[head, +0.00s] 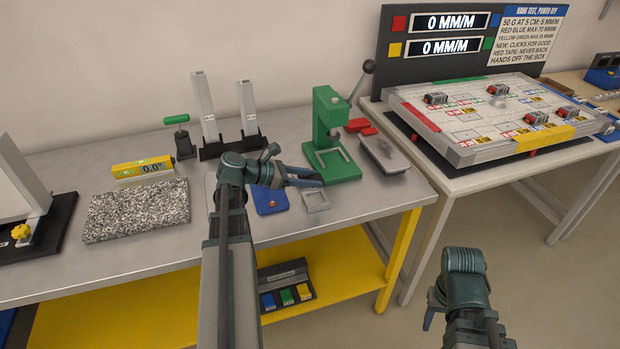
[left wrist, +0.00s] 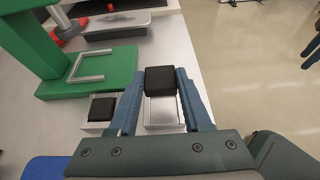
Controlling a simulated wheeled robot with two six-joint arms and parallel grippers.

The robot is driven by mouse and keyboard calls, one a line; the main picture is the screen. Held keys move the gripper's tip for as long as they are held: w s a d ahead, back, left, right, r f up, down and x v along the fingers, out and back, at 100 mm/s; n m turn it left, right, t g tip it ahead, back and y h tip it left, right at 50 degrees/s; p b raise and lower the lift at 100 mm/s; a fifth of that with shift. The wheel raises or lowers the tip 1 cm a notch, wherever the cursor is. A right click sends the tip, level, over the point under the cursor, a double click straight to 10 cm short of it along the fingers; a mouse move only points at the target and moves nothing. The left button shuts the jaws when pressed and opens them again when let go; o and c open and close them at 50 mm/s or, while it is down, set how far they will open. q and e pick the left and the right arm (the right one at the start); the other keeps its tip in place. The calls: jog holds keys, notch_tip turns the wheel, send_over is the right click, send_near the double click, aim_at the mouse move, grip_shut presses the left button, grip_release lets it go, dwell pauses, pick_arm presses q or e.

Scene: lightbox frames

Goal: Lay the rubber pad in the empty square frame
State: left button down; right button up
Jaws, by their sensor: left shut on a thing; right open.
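My left gripper (head: 312,180) is shut on a black rubber pad (left wrist: 160,80), seen between its fingertips in the left wrist view. The empty square frame (head: 316,201), pale silver, lies on the bench just in front of that gripper in the head view. In the left wrist view the frame (left wrist: 163,113) shows between the fingers, below the pad in the picture. The pad looks apart from it; its height is hard to judge. A second frame (left wrist: 88,126) holds a black pad (left wrist: 103,108); my gripper hides it in the head view. My right gripper (head: 430,318) is open, away from the bench.
A green press (head: 330,150) stands just beyond the left gripper, with a grey tray (head: 385,155) to its right. A blue block (head: 270,200) lies left of the empty frame. A speckled stone slab (head: 137,210) lies further left. The bench's front edge is close.

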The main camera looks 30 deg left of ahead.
aim_at(310, 200)
pick_arm(q)
jog(key=shift+f+b, duration=2.6)
jog(key=shift+f, duration=0.05)
jog(key=shift+f+b, duration=0.45)
jog(key=shift+c, duration=1.3)
grip_release()
jog(key=p+v, duration=0.5)
jog(key=v, duration=0.7)
jog(key=shift+s+a+r, duration=0.15)
jog(key=shift+a, duration=0.05)
jog(key=shift+s+a+r, duration=0.15)
jog(key=shift+s+a, duration=0.25)
jog(key=shift+s, duration=0.1)
